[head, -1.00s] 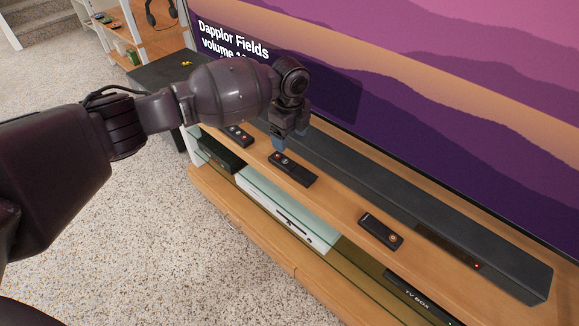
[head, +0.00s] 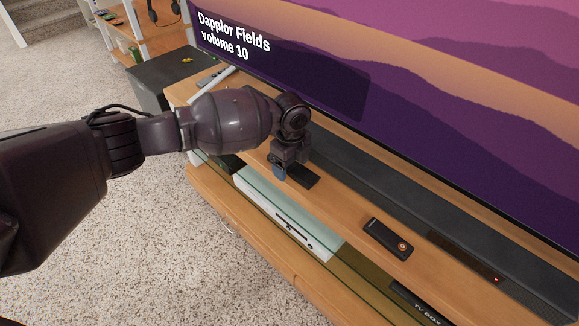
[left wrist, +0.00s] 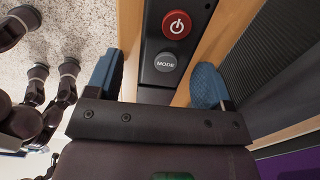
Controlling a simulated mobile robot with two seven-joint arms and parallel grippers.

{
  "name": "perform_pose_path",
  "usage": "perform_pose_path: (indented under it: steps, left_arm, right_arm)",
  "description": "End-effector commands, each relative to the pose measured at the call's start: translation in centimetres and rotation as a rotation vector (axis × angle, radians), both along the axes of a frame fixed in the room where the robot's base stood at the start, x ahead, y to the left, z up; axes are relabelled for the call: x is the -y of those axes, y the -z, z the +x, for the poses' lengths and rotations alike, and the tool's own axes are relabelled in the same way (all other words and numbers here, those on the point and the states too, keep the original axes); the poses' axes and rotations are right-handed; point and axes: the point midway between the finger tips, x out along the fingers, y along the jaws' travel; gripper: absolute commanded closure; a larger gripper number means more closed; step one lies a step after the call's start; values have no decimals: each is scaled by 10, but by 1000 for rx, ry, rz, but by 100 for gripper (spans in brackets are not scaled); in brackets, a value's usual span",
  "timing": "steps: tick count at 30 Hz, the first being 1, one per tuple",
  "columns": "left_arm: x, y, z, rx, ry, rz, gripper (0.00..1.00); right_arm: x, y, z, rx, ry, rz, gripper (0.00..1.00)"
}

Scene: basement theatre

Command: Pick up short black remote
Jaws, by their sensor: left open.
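A black remote (head: 304,180) lies on the wooden shelf, partly hidden by my left gripper (head: 280,172). In the left wrist view this black remote (left wrist: 168,58) shows a red power button and a grey MODE button. My left gripper (left wrist: 157,80) is open, with one blue fingertip on each side of the remote. The fingers are apart from it in that view. A second black remote (head: 388,239) with an orange button lies farther right on the shelf. I cannot tell from the pictures which is the short one. My right gripper is not clearly identifiable.
A long dark soundbar (head: 400,195) runs along the shelf behind the remotes, below the large TV screen (head: 430,100). A TV box (head: 415,303) and a white device (head: 285,222) sit on the lower shelf. A dark cabinet (head: 165,75) stands at the left. Carpet is clear in front.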

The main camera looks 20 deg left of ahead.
Motion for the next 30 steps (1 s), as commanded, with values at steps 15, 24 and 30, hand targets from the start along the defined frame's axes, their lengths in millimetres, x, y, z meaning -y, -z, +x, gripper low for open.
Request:
perform_pose_path:
  steps: [15, 24, 30]
  left_arm:
    - [0, -2, 1, 3, 0, -1, 72]
    - [0, -3, 1, 3, 0, -1, 80]
    - [1, -26, 2, 10, 0, -2, 80]
  right_arm:
    - [0, 0, 0, 2, 0, 0, 57]
    - [0, -1, 0, 2, 0, 0, 57]
    - [-1, -6, 3, -6, -3, -9, 57]
